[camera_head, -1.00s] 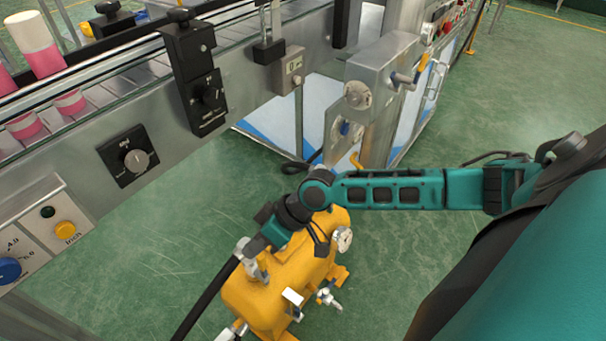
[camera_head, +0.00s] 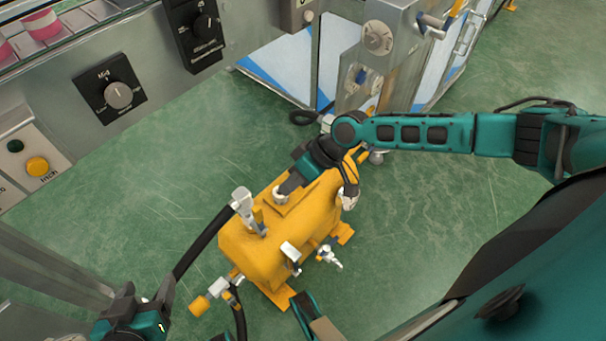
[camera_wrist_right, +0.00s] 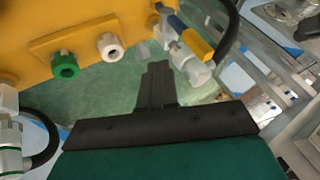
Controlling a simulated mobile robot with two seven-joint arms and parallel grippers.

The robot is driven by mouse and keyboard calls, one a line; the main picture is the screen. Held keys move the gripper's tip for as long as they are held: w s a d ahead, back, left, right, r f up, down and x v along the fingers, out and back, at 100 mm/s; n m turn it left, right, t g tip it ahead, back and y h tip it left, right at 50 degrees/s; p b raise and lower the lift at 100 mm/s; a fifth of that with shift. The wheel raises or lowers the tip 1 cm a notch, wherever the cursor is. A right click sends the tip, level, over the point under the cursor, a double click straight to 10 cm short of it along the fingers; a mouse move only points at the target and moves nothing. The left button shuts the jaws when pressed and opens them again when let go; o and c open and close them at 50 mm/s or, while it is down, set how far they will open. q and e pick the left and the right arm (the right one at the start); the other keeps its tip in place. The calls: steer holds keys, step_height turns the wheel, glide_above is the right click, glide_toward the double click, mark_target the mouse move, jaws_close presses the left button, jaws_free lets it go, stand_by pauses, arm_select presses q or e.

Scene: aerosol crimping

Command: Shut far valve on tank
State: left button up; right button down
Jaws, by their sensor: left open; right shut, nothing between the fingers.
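The yellow tank (camera_head: 265,250) stands on the green floor. My right gripper (camera_head: 282,191) is shut and empty; in the head view it overlaps the tank's far upper part. The right wrist view shows its closed fingers (camera_wrist_right: 158,85) below a valve whose yellow-and-blue lever (camera_wrist_right: 195,42) sits above a pale hex fitting. The fingers appear apart from it. In the head view my right arm partly covers the tank's far end. The near-end valve has a yellow handle (camera_head: 200,305). My left gripper (camera_head: 145,300) is open at the lower left, beside the black hose.
A black hose (camera_head: 205,243) runs from the tank's top coupling (camera_head: 243,205). Small fittings (camera_head: 328,257) stick out of the tank's front side. A metal machine cabinet (camera_head: 378,60) stands beyond the tank, a conveyor panel (camera_head: 155,60) at upper left. Floor right of the tank is open.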

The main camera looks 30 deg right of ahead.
mark_target(256, 218)
steer(key=a, duration=0.1)
steer(key=a+f, duration=0.1)
steer(key=a, duration=0.1)
steer(key=s+a+f, duration=0.1)
steer(key=a, duration=0.1)
steer(key=shift+a, duration=0.1)
stand_by(0.3)
